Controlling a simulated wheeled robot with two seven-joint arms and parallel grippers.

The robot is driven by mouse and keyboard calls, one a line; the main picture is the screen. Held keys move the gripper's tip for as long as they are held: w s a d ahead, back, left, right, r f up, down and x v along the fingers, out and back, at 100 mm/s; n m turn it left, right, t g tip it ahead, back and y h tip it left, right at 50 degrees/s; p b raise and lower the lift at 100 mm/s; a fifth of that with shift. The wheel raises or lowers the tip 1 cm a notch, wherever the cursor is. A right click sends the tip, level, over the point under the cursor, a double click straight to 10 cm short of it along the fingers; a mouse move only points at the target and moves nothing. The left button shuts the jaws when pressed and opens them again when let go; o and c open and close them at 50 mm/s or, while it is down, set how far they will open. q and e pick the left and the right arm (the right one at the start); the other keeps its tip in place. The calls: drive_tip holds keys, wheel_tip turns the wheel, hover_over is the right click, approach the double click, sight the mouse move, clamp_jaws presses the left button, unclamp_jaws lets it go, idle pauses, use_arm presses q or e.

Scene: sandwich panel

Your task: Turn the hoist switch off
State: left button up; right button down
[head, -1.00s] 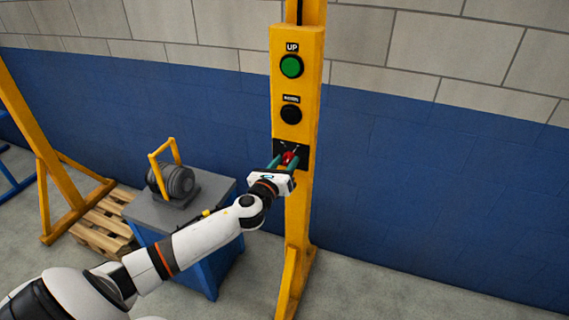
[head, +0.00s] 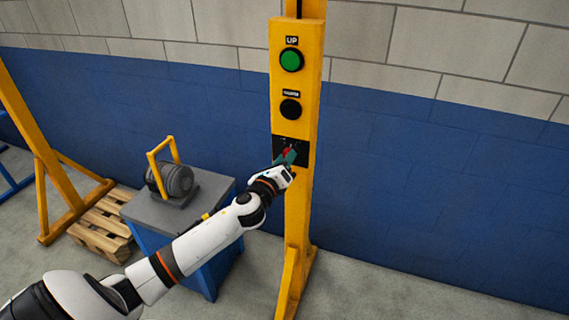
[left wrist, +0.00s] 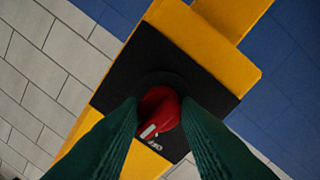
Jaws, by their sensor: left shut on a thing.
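The hoist switch is a red rotary knob (left wrist: 160,108) on a black plate (left wrist: 205,82) low on the yellow control panel (head: 313,55). In the head view the knob (head: 288,151) is mostly hidden by the fingers. My left gripper (head: 290,156) is shut on it, its green fingers on either side of the knob in the left wrist view (left wrist: 162,125). The gripper is rolled at a slant to the panel. The knob's white mark (left wrist: 148,131) points toward small white lettering that seems to read OFF (left wrist: 154,145). My right gripper is out of view.
Above the switch are a black button (head: 291,108) and a green UP button (head: 291,60). A grey-topped blue cabinet (head: 215,190) with a motor-like drum (head: 172,180) stands left of the post, near a wooden pallet (head: 103,225). The floor to the right is clear.

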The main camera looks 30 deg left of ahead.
use_arm(q)
drive_tip(key=shift+f+n+b, duration=0.1)
drive_tip(key=shift+n+b, duration=0.85)
drive_tip(key=shift+n, duration=2.95)
drive_tip(key=o, duration=1)
drive_tip(key=shift+c, duration=0.2)
drive_tip(key=shift+s, duration=0.1)
